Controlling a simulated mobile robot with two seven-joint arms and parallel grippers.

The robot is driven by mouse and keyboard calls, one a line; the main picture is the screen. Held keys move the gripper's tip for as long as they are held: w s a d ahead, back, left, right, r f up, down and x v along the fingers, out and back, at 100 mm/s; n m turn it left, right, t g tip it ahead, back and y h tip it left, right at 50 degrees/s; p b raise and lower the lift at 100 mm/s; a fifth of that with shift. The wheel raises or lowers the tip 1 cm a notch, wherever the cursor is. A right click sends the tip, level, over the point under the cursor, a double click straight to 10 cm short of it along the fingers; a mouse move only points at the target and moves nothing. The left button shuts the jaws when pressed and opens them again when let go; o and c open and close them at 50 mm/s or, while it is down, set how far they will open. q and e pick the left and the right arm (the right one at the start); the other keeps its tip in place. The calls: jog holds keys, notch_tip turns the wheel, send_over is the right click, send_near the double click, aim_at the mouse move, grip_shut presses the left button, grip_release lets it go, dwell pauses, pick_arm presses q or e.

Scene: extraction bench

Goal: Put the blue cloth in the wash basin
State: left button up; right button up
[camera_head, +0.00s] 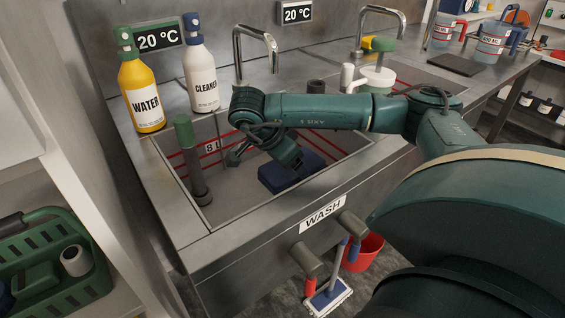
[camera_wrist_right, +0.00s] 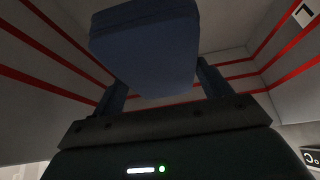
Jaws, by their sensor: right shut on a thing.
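The blue cloth (camera_wrist_right: 145,45), a thick folded dark-blue pad, is between the fingers of my right gripper (camera_wrist_right: 165,85), which is shut on it. In the head view the cloth (camera_head: 290,175) shows below my right wrist, inside the outline of the wash basin (camera_head: 235,212). The basin is a grey steel sink with red lines on its walls and a WASH label on its front. I cannot tell whether the cloth touches the basin floor. My left gripper is out of view.
A green-topped post (camera_head: 190,160) stands in the basin's left part. A yellow WATER bottle (camera_head: 142,90) and a white CLEANER bottle (camera_head: 202,75) stand behind it, beside a tap (camera_head: 255,50). A green crate (camera_head: 50,265) is at lower left; a red bucket (camera_head: 365,250) is below the bench.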

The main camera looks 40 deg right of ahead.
notch_tip(320, 180, down, 7)
jog(key=shift+f+b, duration=0.15)
jog(key=shift+b, duration=0.2)
jog(key=shift+f, duration=0.1)
jog(key=o, duration=1)
jog(key=p+v, duration=0.2)
jog(key=v, duration=0.9)
jog(key=shift+w+d, duration=0.1)
jog(key=shift+d, duration=0.05)
jog(key=shift+a+r+p, duration=0.3)
jog(key=shift+a+r, duration=0.1)
jog(key=shift+r, duration=0.15)
